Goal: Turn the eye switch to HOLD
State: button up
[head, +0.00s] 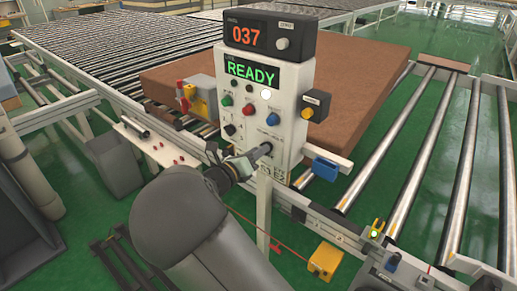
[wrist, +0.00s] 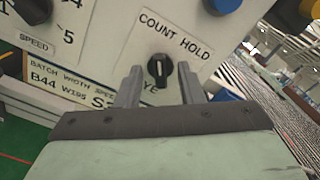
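The eye switch (wrist: 158,70) is a black knob on the white control panel (head: 289,85). COUNT and HOLD are printed above it, on a label that slants in the wrist view. Its ridge points about straight up in that picture, which looks closer to the COUNT side. My gripper (wrist: 160,76) is open, with one finger on each side of the knob and gaps showing between. The lettering below the knob is partly covered by my gripper. In the head view my gripper (head: 256,155) is at the panel's lower part, and the eye switch cannot be made out there.
A blue button (wrist: 222,5) and a speed dial (wrist: 33,10) are near the knob. The panel's display (head: 250,72) reads READY, and a counter (head: 247,36) above reads 037. A brown mattress (head: 365,75) lies behind the panel, among roller conveyors (head: 400,150).

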jog(key=shift+w+d, duration=0.3)
jog(key=shift+w, duration=0.15)
grip_shut()
